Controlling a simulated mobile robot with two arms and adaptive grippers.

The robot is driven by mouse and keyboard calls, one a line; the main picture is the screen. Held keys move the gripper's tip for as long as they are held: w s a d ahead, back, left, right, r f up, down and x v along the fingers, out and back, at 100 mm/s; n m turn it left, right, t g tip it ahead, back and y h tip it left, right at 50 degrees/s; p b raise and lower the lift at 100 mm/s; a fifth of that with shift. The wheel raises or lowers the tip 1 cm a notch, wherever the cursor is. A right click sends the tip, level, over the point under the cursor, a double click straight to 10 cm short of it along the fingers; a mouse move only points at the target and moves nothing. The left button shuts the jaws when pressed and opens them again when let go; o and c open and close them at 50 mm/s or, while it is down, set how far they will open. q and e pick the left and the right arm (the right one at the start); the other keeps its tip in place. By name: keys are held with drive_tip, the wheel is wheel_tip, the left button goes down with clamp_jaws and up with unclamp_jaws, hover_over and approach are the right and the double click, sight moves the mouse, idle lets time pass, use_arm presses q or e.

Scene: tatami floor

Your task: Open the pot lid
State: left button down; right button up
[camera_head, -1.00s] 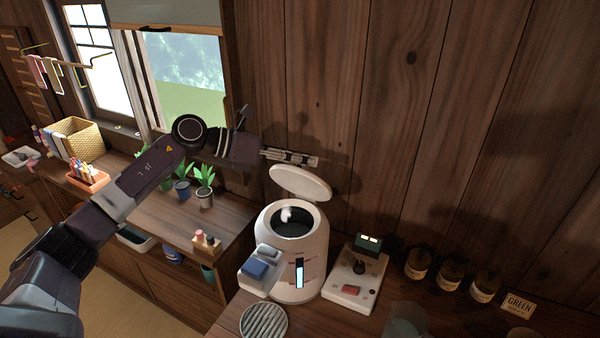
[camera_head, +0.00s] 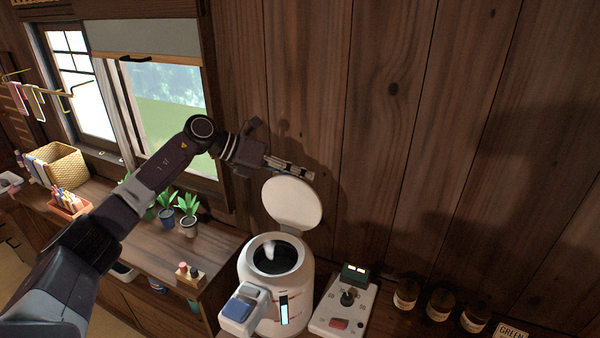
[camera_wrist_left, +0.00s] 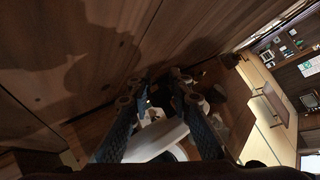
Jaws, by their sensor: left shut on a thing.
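The white pot (camera_head: 300,283) stands on the counter at bottom centre in the head view, its dark opening uncovered. Its round white lid (camera_head: 292,204) is raised nearly upright behind the opening, joined at the back. My left gripper (camera_head: 300,172) is at the lid's upper edge and shut on it; the exact contact is hard to see. In the left wrist view, the two dark fingers (camera_wrist_left: 160,118) show with the pale lid (camera_wrist_left: 158,140) between and below them. My right gripper is in neither view.
A control box (camera_head: 342,308) with a red button stands right of the pot, then several brown jars (camera_head: 440,303). The wooden wall (camera_head: 440,130) is close behind the lid. Potted plants (camera_head: 188,212) stand left, below the window.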

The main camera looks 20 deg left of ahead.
use_arm(q)
drive_tip(key=shift+s+f, duration=0.2)
drive_tip(key=shift+f, duration=0.7)
drive_tip(key=c, duration=1.8)
unclamp_jaws()
drive_tip(key=shift+a, duration=0.15)
drive_tip(key=shift+o, duration=0.2)
drive_tip(key=shift+w+r, duration=0.1)
drive_tip(key=shift+r, duration=0.05)
drive_tip(key=shift+a+r, duration=0.2)
drive_tip(key=shift+a, duration=0.05)
drive_tip(key=v, duration=1.1)
drive_tip(key=shift+r, duration=0.35)
drive_tip(key=shift+a, duration=0.2)
